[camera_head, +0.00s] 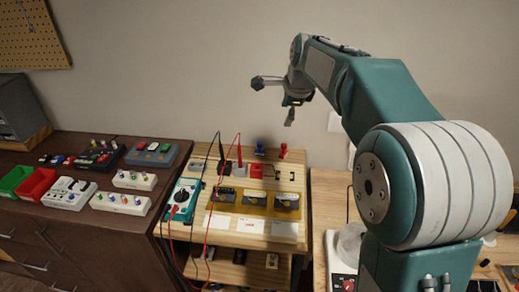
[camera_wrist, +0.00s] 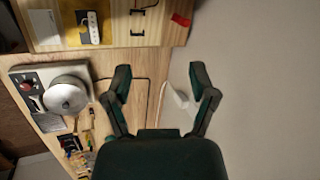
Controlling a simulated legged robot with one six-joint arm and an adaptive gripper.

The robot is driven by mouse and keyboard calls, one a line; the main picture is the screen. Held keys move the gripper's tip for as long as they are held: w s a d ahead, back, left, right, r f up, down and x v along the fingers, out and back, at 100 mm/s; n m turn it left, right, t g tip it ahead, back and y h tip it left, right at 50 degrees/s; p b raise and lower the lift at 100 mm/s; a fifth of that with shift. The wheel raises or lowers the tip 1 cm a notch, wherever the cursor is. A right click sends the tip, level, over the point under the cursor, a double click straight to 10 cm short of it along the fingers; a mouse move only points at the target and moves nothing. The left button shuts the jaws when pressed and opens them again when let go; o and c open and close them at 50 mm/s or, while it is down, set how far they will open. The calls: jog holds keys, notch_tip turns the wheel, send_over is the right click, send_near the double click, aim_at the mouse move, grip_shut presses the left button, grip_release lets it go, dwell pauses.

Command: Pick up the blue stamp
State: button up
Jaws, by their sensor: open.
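The blue stamp (camera_head: 260,147) stands upright near the back edge of the light wooden bench (camera_head: 240,241) in the head view. A similar red stamp (camera_head: 283,151) stands just to its right. My gripper (camera_head: 274,103) is in the air above and slightly right of the blue stamp in the picture, apart from it. In the wrist view my gripper (camera_wrist: 161,75) shows its two fingers spread, with nothing between them. I cannot make out the blue stamp in the wrist view.
The bench also holds a yellow tray with pedals (camera_head: 254,200), a teal multimeter (camera_head: 181,199) and red and black cables. A dark cabinet with several pedals (camera_head: 121,203) is at left. A round metal device (camera_wrist: 66,95) stands on another table. The wall is close behind.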

jog(key=w+a+f+m, duration=0.1)
jog(key=w+f+m, duration=0.4)
jog(key=w, duration=0.4)
jog(key=m+g+y, duration=0.1)
jog(key=m, duration=0.5)
send_near(260, 143)
jog(key=x, duration=0.2)
jog(key=w+x, duration=0.1)
jog(key=x, duration=0.2)
jog(key=shift+d, duration=0.15)
jog(key=x, duration=0.5)
jog(key=shift+s+a+f, duration=0.2)
jog(key=shift+s+f, duration=0.05)
jog(key=shift+s, duration=0.05)
grip_shut()
